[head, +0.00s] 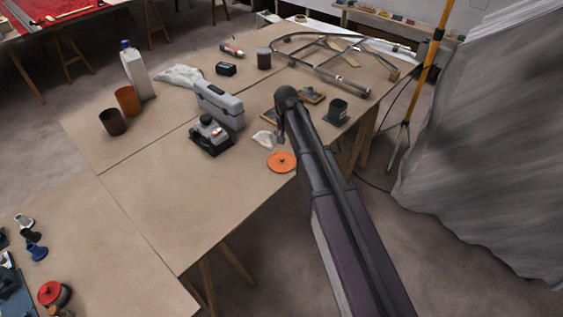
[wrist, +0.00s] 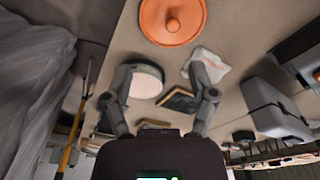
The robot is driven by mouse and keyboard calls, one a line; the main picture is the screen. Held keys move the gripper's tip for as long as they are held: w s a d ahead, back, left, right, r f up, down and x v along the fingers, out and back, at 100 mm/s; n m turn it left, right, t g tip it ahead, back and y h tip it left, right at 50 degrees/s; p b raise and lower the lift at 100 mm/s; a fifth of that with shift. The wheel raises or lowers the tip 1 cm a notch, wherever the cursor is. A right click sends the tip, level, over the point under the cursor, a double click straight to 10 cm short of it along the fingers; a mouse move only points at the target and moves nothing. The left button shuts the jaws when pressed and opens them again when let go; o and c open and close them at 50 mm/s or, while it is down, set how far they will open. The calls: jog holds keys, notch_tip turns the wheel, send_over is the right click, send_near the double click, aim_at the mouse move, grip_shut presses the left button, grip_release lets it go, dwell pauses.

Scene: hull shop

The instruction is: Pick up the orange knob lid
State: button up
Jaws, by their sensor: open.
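The orange knob lid (head: 281,162) lies flat on the brown worktable (head: 150,200) near its right edge, beside my arm. It is a round disc with a small knob in the middle. In the wrist view, the lid (wrist: 172,20) is at the top, its upper rim close to or cut by the frame edge. My gripper (wrist: 160,80) has its two fingers spread wide with nothing held between them. The lid appears beyond the fingertips, apart from them. In the head view, my arm hides most of the gripper.
A crumpled pale cloth (head: 265,139) lies just behind the lid. A black device (head: 211,137) and grey case (head: 220,105) stand to the left.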

jog(key=shift+w+a, duration=0.3)
jog(key=shift+a, duration=0.2)
jog(key=shift+w+a, duration=0.3)
jog(key=shift+a, duration=0.2)
jog(key=b, duration=0.9)
send_over(282, 157)
jog(key=s, duration=0.1)
notch_tip(282, 157, down, 8)
jog(key=shift+f, duration=0.25)
jog(key=shift+w+f+b, duration=0.2)
jog(key=shift+f+b, duration=1)
jog(key=shift+f, duration=0.1)
jog(key=shift+w+f+b, duration=0.2)
jog(key=shift+f+b, duration=0.95)
jog(key=shift+f, duration=0.15)
grip_shut()
